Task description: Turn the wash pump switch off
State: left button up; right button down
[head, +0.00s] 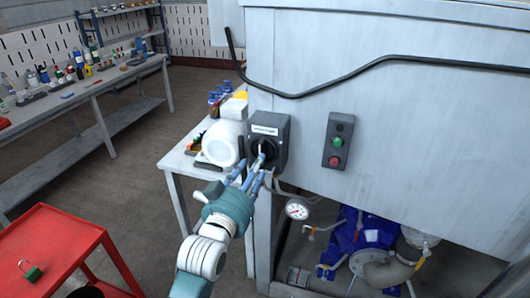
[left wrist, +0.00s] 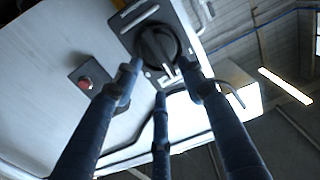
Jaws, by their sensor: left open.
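The wash pump switch is a dark grey box (head: 269,138) with a white label and a black rotary knob, fixed on the side of the light grey machine cabinet. In the left wrist view the black knob (left wrist: 152,45) with a white mark lies just past the fingertips. My left gripper (head: 258,166) is at the switch with its blue-grey fingers pointing at the knob and partly covering it. The left wrist view shows its three fingers (left wrist: 162,79) spread and apart, with nothing held. Whether a fingertip touches the knob, I cannot tell. My right gripper is not in view.
Right of the switch is a control box (head: 338,140) with green and red buttons. A black cable (head: 380,66) runs above. Below are a pressure gauge (head: 297,209) and a blue pump (head: 360,240).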

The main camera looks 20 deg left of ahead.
pick_arm(q)
jog(key=w+p, duration=0.1)
jog(key=w, duration=0.6)
jog(key=shift+w+d, duration=0.15)
jog(key=shift+w, duration=0.25)
jog(key=shift+c, duration=0.2)
grip_shut()
